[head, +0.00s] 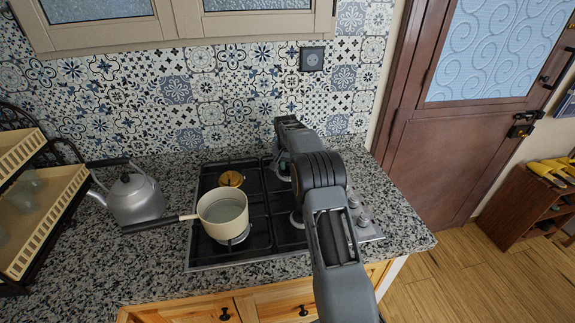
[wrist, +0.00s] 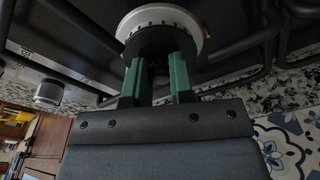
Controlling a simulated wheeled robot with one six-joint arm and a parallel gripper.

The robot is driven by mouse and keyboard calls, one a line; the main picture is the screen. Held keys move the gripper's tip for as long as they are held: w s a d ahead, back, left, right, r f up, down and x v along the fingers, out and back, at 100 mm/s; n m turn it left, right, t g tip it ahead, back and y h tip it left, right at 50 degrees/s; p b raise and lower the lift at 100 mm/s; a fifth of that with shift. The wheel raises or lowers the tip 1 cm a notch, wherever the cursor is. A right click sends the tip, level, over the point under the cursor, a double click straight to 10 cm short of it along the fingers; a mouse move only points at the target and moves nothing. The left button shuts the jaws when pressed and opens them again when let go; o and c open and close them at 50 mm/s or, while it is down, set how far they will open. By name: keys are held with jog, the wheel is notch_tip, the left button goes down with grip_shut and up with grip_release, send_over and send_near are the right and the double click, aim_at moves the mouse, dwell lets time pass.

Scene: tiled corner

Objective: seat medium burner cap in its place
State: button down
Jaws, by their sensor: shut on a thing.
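In the wrist view, my gripper (wrist: 157,65) has its two green fingers shut on a dark round burner cap (wrist: 164,41). The cap is at a pale metal burner ring (wrist: 160,14); whether it rests flat in the ring or is held just off it, I cannot tell. In the head view, my gripper is over the back right burner of the black hob (head: 262,238), mostly hidden by my arm. The cap cannot be made out there.
A cream pot (head: 222,208) of liquid stands on the front left burner, its handle pointing left. A brass-coloured cap (head: 231,179) is on the back left burner. A grey kettle (head: 136,196) and a rack (head: 45,220) stand left. Black grates surround the burners.

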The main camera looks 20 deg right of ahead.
jog(key=c, duration=0.5)
grip_release()
jog(key=shift+a+r, duration=0.1)
jog(key=shift+r, duration=0.05)
jog(key=shift+w+a+r+p, duration=0.1)
jog(key=shift+r+p, duration=0.65)
jog(key=shift+r, duration=0.05)
jog(key=shift+d+r+p, duration=0.2)
jog(key=shift+r+p, duration=1.95)
jog(key=shift+r, duration=0.5)
